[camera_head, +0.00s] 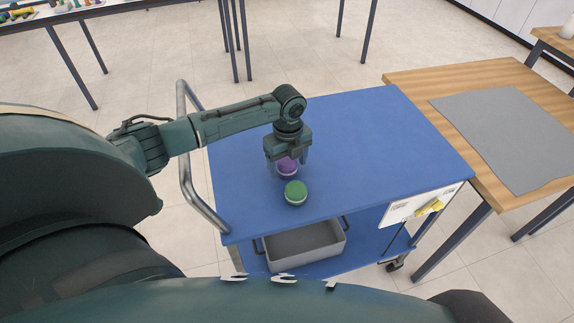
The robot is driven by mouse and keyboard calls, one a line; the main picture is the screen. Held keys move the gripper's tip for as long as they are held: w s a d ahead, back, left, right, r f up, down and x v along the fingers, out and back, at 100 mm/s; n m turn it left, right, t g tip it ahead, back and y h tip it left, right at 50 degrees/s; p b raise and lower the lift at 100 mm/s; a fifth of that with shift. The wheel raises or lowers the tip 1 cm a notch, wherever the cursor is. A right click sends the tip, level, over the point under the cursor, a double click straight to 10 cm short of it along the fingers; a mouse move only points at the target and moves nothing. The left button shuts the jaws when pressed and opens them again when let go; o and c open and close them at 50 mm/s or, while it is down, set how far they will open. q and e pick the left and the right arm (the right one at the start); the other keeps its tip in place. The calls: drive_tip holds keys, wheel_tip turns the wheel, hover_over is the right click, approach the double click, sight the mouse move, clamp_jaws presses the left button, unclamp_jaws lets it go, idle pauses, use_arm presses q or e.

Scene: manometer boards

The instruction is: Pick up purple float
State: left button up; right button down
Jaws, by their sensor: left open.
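The purple float (287,167) is a rounded purple piece with a pale band at its lower edge. It is at the blue cart top (370,140), partly hidden by my left gripper. My left gripper (286,172) points down over the purple float, with its fingers around it. The jaws are open; I cannot tell whether a finger touches the float. A green float (296,192) with a pale band sits on the cart top just in front of the purple one. My right gripper is not in view.
A grey bin (305,245) sits on the cart's lower shelf. The cart has a grey handle (190,180) at left. A wooden table (420,78) with a grey mat (510,130) adjoins it at right. The right part of the cart top is clear.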

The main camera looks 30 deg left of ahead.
use_arm(q)
drive_tip(key=shift+f, duration=0.45)
drive_tip(key=c, duration=1)
